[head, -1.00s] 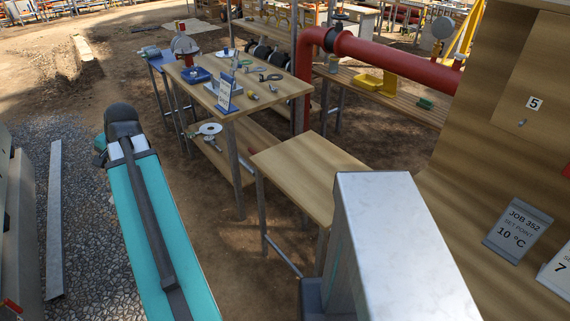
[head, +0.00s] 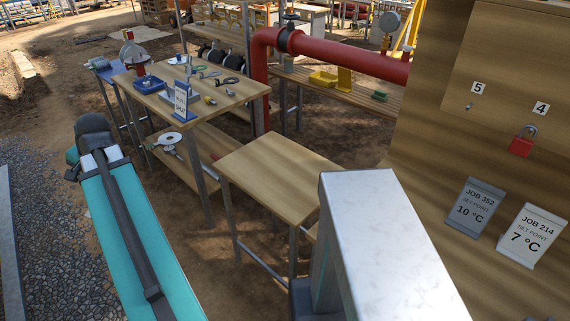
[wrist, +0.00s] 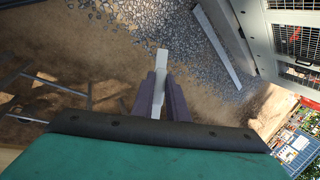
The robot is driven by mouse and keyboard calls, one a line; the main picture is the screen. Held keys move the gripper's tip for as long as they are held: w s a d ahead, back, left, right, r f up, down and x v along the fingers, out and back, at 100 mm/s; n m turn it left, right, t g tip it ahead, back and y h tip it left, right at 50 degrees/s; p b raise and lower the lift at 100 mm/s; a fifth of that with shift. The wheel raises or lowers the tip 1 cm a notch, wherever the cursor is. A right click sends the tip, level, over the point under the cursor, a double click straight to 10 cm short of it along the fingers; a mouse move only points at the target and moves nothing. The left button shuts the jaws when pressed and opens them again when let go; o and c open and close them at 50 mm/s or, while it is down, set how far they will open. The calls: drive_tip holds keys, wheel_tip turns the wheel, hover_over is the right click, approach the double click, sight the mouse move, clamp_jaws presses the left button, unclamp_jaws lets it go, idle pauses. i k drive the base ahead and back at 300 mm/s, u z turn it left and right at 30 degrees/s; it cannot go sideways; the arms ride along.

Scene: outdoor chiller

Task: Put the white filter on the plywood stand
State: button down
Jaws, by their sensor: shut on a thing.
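A white piece (wrist: 161,62), likely the white filter, is clamped between the two dark fingers of my gripper (wrist: 161,82) in the wrist view. It shows as a narrow pale strip, and its full shape is hidden. Below it in that view is dirt and gravel ground. In the head view my gripper and the held piece are out of sight. A bare wooden-topped stand (head: 272,172), which looks like the plywood stand, is mid-picture there, right of my teal arm. Its visible top is empty.
A wooden workbench (head: 240,92) with tools and a blue sign stands behind the stand. A red pipe (head: 345,52) runs behind. A wooden panel at right carries a red padlock (head: 521,147); set-point cards (head: 532,236) stand there. Grey cabinets (wrist: 295,45) show in the wrist view.

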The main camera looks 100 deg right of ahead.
sight(292, 183)
drive_tip(key=k, duration=0.65)
drive_tip(key=z, duration=0.9)
drive_tip(key=i, duration=0.55)
drive_tip(key=z, duration=0.1)
drive_tip(key=k, duration=0.3)
drive_tip(key=z, duration=0.05)
